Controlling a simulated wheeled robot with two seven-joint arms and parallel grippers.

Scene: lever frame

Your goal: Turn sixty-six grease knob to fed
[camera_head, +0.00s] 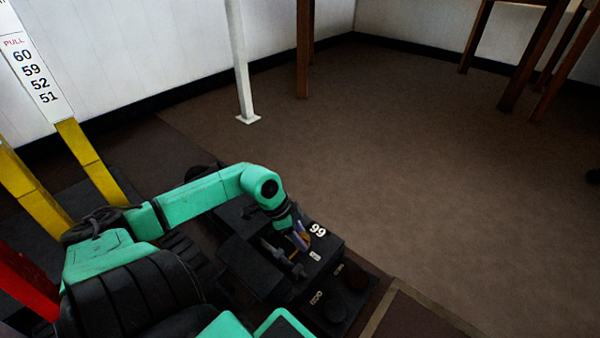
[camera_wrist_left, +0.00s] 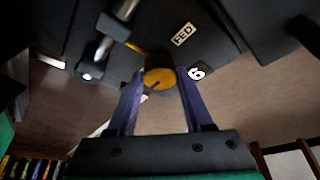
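A round brass-yellow knob (camera_wrist_left: 160,78) with a dark mark on its face shows in the left wrist view. A FED label (camera_wrist_left: 184,34) is above it, and a number plate (camera_wrist_left: 197,73) partly covered by a finger is to its right. In the head view the plate (camera_head: 317,230) reads as 99 from this side, on a black box (camera_head: 252,268). My left gripper (camera_head: 301,239) is down at this box. Its two purple fingers (camera_wrist_left: 160,88) are apart, one on each side of the knob; I cannot tell whether they touch it. My right gripper is out of view.
A metal lever (camera_wrist_left: 103,45) stands left of the knob in the wrist view. Yellow levers (camera_head: 90,162) and a red one (camera_head: 28,282) rise at left. A white post (camera_head: 240,62) stands behind. Brown floor (camera_head: 430,180) lies open to the right.

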